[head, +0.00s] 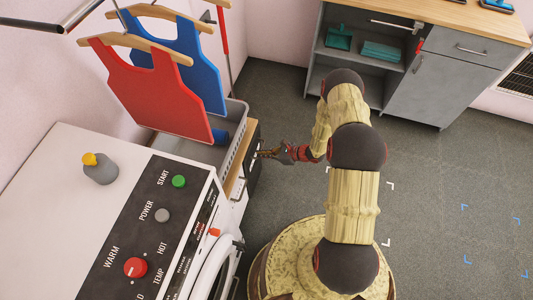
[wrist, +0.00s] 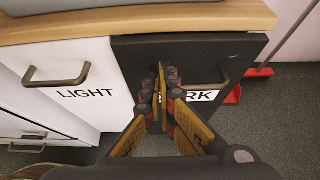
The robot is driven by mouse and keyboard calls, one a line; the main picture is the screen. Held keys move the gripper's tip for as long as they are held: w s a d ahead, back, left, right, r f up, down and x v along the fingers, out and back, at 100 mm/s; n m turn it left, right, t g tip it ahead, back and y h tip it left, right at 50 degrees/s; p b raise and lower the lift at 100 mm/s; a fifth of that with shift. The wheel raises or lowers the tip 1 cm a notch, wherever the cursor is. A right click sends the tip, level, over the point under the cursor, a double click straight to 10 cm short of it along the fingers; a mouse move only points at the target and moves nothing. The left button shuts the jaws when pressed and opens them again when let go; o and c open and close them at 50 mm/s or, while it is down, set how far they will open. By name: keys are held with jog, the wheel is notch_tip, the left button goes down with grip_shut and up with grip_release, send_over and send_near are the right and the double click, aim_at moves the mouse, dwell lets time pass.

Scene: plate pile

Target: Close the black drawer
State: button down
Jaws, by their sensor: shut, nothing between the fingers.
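The black drawer (wrist: 190,52) has a dark front with a metal handle on its right and a partly hidden label ending in "RK". It sits under the wooden counter, beside a white front marked "LIGHT". In the head view the black front (head: 255,158) shows at the counter's edge; how far it stands out is hard to tell. My gripper (wrist: 160,72) is shut and empty, its fingertips in front of the black face, left of the handle. In the head view my gripper (head: 262,153) reaches left to that front. Whether the tips touch it cannot be told.
The white front (wrist: 75,85) has its own handle. A grey basket (head: 235,140) stands on the counter (wrist: 150,22) below hanging red and blue shirts. A white washer (head: 60,190) is at the left. A grey cabinet (head: 440,80) stands at the back right. Floor between is clear.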

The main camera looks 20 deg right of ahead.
jog(key=shift+w+a, duration=0.4)
jog(key=shift+a, duration=0.3)
